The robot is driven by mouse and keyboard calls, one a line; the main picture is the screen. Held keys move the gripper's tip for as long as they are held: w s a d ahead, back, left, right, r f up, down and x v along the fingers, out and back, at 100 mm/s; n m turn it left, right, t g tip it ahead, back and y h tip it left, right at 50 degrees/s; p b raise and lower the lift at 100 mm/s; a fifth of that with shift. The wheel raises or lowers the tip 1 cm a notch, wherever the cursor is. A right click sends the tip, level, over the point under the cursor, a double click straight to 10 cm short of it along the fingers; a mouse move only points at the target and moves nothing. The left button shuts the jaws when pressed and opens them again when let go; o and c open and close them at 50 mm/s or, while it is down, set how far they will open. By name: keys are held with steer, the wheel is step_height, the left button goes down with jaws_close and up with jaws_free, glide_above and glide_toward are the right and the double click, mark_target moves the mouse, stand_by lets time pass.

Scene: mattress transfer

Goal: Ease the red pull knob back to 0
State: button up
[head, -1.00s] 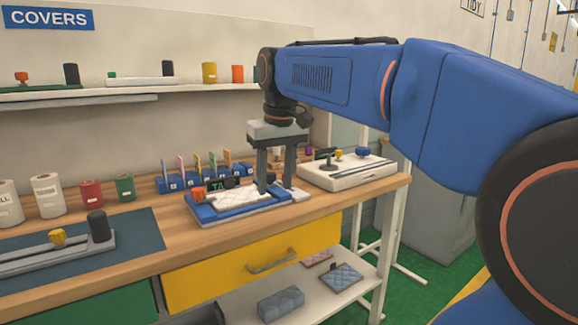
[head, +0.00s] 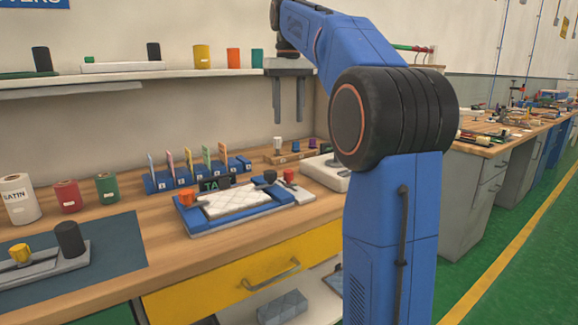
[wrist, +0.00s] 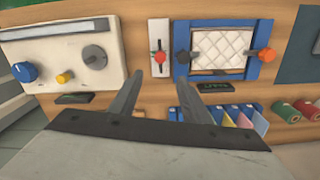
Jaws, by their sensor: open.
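The red pull knob (head: 289,174) stands on a narrow pale slide strip (head: 300,195) at the right end of the blue tray (head: 190,219). The wrist view shows the knob (wrist: 160,57) partway along the strip, with white scale area above it. The scale marks are too small to read. My gripper (head: 289,112) is open and empty, raised well above the bench. In the wrist view its fingertips (wrist: 160,80) lie either side of the knob's line, apart from it.
A quilted white pad (head: 236,203) lies in the tray, with an orange knob (head: 186,198) and a dark knob (head: 270,176) at its ends. A white box with knobs (wrist: 62,60) stands close by. Upright coloured cards (head: 190,160) stand behind. A shelf (head: 150,75) runs along the wall.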

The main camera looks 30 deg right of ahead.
mark_target(288, 171)
step_height(288, 171, down, 16)
steer(key=shift+f, duration=0.15)
stand_by(0.4)
steer(key=shift+c, duration=0.3)
jaws_close()
